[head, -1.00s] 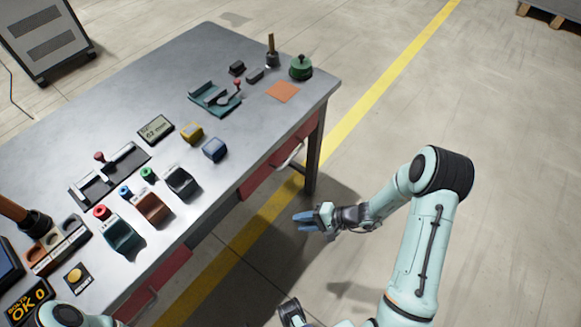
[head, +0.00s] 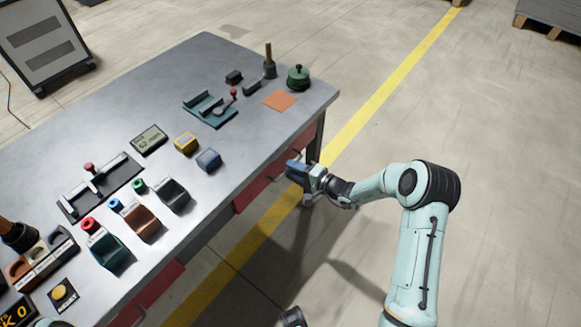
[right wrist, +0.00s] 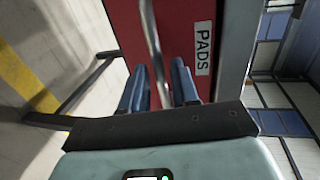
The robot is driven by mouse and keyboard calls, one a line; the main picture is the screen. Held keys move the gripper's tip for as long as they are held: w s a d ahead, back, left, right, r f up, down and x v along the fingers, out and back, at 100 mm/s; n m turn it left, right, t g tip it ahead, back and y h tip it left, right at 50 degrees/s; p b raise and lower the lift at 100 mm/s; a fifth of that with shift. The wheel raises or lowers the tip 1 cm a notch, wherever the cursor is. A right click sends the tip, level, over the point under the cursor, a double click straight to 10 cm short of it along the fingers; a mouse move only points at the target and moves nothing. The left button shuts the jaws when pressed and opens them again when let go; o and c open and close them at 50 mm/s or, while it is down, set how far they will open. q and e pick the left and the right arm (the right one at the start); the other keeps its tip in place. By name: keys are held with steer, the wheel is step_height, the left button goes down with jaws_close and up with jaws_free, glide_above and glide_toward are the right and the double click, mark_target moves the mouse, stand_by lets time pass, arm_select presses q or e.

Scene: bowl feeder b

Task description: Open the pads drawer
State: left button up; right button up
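The pads drawer has a red front marked PADS (right wrist: 203,48) in the right wrist view. In the head view its front shows under the table's right end, partly hidden by my right gripper (head: 292,170). A grey bar handle (right wrist: 151,35) runs along the drawer front. My right gripper's two blue fingers (right wrist: 158,68) are apart, one on each side of the handle. I see gaps between fingers and bar, so it does not look clamped. A dark part at the bottom edge may be my left gripper (head: 292,318); its fingers cannot be made out.
Another red drawer front (head: 160,285) is nearer.

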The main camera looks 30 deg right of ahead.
steer(key=shift+x, duration=0.95)
steer(key=shift+c, duration=0.3)
jaws_close()
steer(key=shift+s, duration=0.1)
arm_select(q)
steer(key=shift+w+a+f+t+b, duration=0.15)
steer(key=shift+w+f+b, duration=0.3)
steer(key=shift+f+b, duration=0.3)
steer(key=shift+w+a+f+t+b, duration=0.1)
steer(key=shift+w+f+t+b, duration=0.05)
steer(key=shift+w+f+b, duration=0.4)
arm_select(e)
steer(key=f+v, duration=0.2)
steer(key=v, duration=0.9)
steer(key=s+f+v, duration=0.1)
steer(key=f+v, duration=0.1)
steer(key=v, duration=0.9)
steer(key=shift+d+f, duration=0.35)
arm_select(q)
steer(key=shift+s, duration=0.1)
arm_select(e)
steer(key=shift+s, duration=0.1)
steer(key=shift+o, duration=0.3)
jaws_free()
